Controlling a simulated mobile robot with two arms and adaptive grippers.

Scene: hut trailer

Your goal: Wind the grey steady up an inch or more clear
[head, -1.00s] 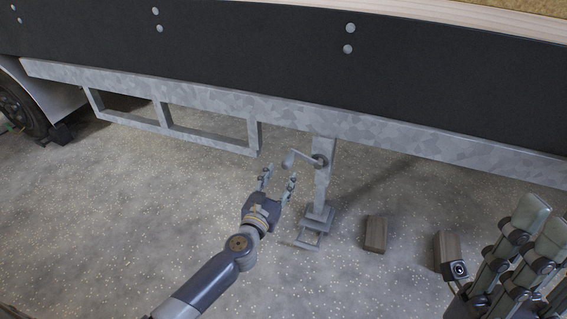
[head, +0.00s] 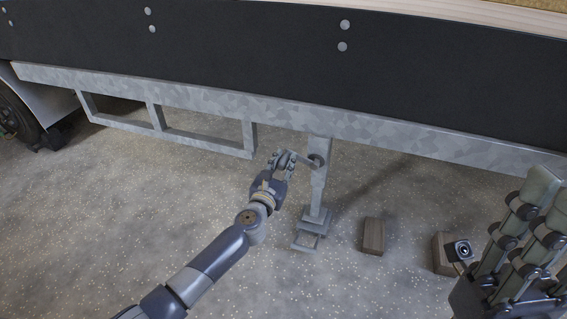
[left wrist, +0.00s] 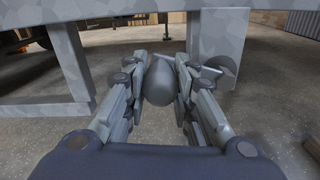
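The grey steady (head: 318,185) is an upright leg below the trailer's chassis rail, with a stepped foot (head: 312,225) low down at the floor. I cannot tell whether the foot touches the floor. A crank (head: 305,160) sticks out left from the leg's upper part. Its rounded grey knob (left wrist: 160,82) sits between my left gripper's fingers in the left wrist view, both fingers against its sides. My left gripper (head: 284,158) is shut on this knob, hiding most of it in the head view. My right gripper (head: 550,200) is open and empty at the right edge, near the camera.
A brown block (head: 373,236) stands on the floor right of the steady, and another (head: 443,254) farther right, partly behind my right wrist's camera. The galvanised rail (head: 200,98) and a hanging frame (head: 200,143) bound the space above and left. A wheel (head: 18,115) is far left.

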